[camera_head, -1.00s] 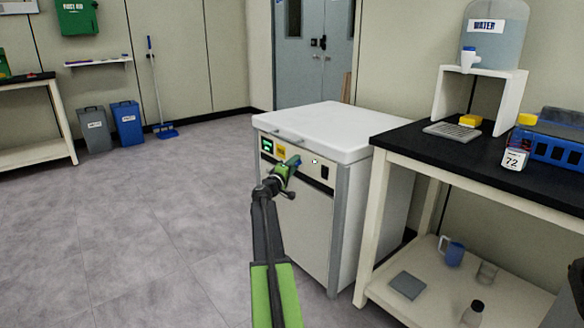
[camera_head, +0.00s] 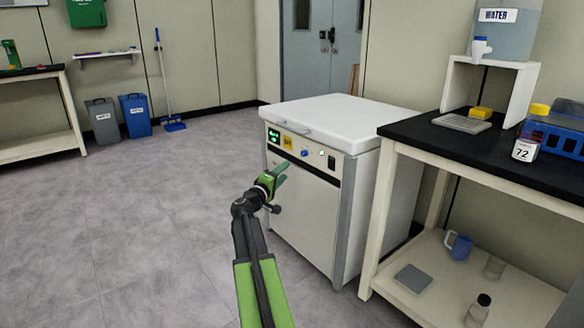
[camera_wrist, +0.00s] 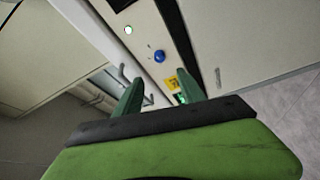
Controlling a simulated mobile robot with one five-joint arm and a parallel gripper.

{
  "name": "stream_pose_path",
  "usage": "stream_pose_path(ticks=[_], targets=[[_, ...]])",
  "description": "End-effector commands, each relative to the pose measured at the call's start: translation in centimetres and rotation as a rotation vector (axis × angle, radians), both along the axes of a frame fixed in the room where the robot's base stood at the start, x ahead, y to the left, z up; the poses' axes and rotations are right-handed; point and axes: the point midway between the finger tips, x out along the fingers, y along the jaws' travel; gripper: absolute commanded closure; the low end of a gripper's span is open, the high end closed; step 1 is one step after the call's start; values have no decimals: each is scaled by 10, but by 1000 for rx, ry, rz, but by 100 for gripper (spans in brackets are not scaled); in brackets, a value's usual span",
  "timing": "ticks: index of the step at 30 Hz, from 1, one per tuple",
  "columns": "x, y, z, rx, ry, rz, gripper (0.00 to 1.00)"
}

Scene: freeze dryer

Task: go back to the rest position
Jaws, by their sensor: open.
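My gripper (camera_head: 278,176) is stretched out in front of the white freeze dryer (camera_head: 312,215) and is apart from it. In the wrist view, my gripper (camera_wrist: 160,95) shows two green fingers spread apart with nothing between them. Beyond them is the dryer's front panel with a blue knob (camera_wrist: 159,56), a yellow label (camera_wrist: 172,82) and a small lit green display. In the head view, the blue knob (camera_head: 305,153) and the green display (camera_head: 273,135) are uncovered. The dryer's white lid (camera_head: 345,118) is down.
A black-topped bench (camera_head: 480,160) stands right of the dryer, with a water dispenser (camera_head: 500,30) and a blue rack (camera_head: 560,135). Its lower shelf holds a blue mug (camera_head: 460,246) and a bottle (camera_head: 478,310). Bins (camera_head: 135,115) stand at the far wall. The floor (camera_head: 130,220) at left is clear.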

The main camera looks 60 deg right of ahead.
Motion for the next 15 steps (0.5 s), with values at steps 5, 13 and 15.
stream_pose_path(ticks=[5,13,15], targets=[[-1,23,-2,0,0,1,53],[0,26,-2,0,0,0,53],[0,26,-2,0,0,0,53]])
